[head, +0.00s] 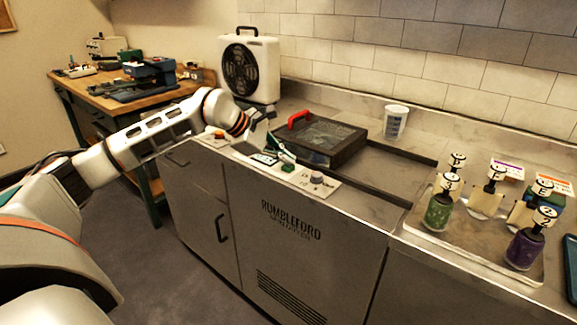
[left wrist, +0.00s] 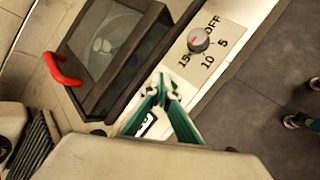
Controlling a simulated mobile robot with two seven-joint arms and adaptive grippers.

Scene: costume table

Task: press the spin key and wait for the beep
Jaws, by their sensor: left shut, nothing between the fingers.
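The spin coater's control panel (head: 243,147) runs along the front edge of the steel bench, with a dark display (head: 264,158) and a small green key (head: 288,168). I cannot read the key's label. My left gripper (head: 289,157) is shut and empty, its tips at or just above the green key; I cannot tell whether they touch. In the left wrist view the gripper's green fingers (left wrist: 161,90) meet over the panel and hide the key. The timer knob (left wrist: 198,40), marked OFF, 5, 10 and 15, is right of the fingertips. My right gripper is not in view.
A dark-framed lid with a window (head: 325,140) and red handle (head: 299,118) lies behind the panel. A red button (head: 218,134) is at the panel's left end. A white fan unit (head: 262,70), a cup (head: 395,122) and a tray of bottles (head: 465,245) stand around.

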